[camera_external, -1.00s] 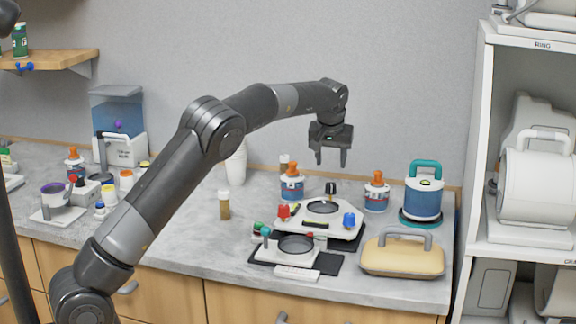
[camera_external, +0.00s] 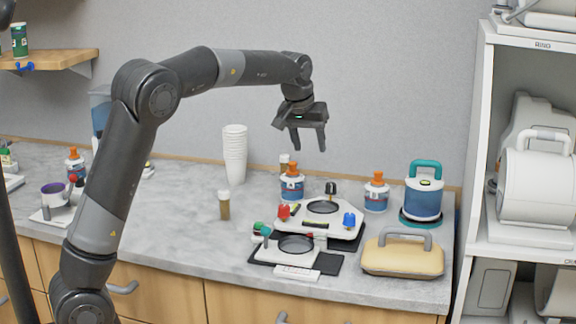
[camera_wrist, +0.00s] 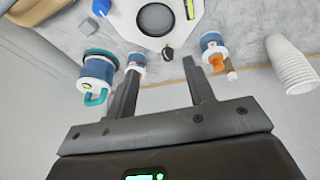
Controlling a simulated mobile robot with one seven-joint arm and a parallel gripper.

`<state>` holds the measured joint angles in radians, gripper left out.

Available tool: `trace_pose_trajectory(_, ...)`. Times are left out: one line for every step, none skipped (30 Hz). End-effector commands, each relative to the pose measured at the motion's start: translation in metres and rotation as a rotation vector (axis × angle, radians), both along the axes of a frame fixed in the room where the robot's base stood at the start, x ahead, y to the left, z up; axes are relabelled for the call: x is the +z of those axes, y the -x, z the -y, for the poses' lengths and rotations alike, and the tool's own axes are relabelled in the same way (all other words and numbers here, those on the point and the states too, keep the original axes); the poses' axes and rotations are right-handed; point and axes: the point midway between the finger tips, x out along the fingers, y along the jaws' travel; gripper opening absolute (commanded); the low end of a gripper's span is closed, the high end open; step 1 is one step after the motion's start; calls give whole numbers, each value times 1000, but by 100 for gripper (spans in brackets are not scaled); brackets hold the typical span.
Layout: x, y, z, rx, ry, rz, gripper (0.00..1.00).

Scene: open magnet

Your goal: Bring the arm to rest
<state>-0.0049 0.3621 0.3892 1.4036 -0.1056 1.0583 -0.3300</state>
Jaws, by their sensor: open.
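My gripper (camera_external: 308,140) is open and empty, raised above the counter, with its fingers pointing down. In the external view it hangs over the blue bottle with an orange cap (camera_external: 292,186) and the back of the white devices, clear of them. My arm reaches up from the lower left and bends over the counter. In the wrist view my gripper (camera_wrist: 160,88) shows two spread fingers with nothing between them. The white device with a dark round plate (camera_wrist: 155,20) lies beyond the fingertips.
A stack of white cups (camera_external: 235,155) and a small brown bottle (camera_external: 224,206) stand left of the devices. A blue and teal canister (camera_external: 424,195), another orange-capped bottle (camera_external: 376,193) and a tan handled case (camera_external: 403,256) stand right. A white shelf (camera_external: 482,130) rises at far right.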

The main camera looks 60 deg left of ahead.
Motion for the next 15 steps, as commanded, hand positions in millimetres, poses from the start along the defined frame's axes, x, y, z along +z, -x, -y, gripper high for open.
trace_pose_trajectory(9,17,10,-23,14,10,48)
trace_pose_trajectory(13,26,15,-39,20,14,48)
trace_pose_trajectory(17,37,23,-60,28,19,48)
trace_pose_trajectory(20,46,28,-75,32,23,48)
trace_pose_trajectory(23,55,34,-92,36,28,48)
trace_pose_trajectory(27,67,42,-114,41,33,48)
trace_pose_trajectory(29,77,47,-131,44,37,48)
trace_pose_trajectory(31,86,53,-148,45,41,48)
trace_pose_trajectory(33,99,61,-173,48,45,48)
trace_pose_trajectory(35,109,67,-189,50,49,48)
trace_pose_trajectory(36,118,73,-207,50,54,48)
trace_pose_trajectory(38,131,81,-232,51,59,48)
trace_pose_trajectory(38,141,87,-250,50,63,48)
trace_pose_trajectory(39,151,93,-268,49,67,48)
trace_pose_trajectory(39,164,101,-294,48,71,48)
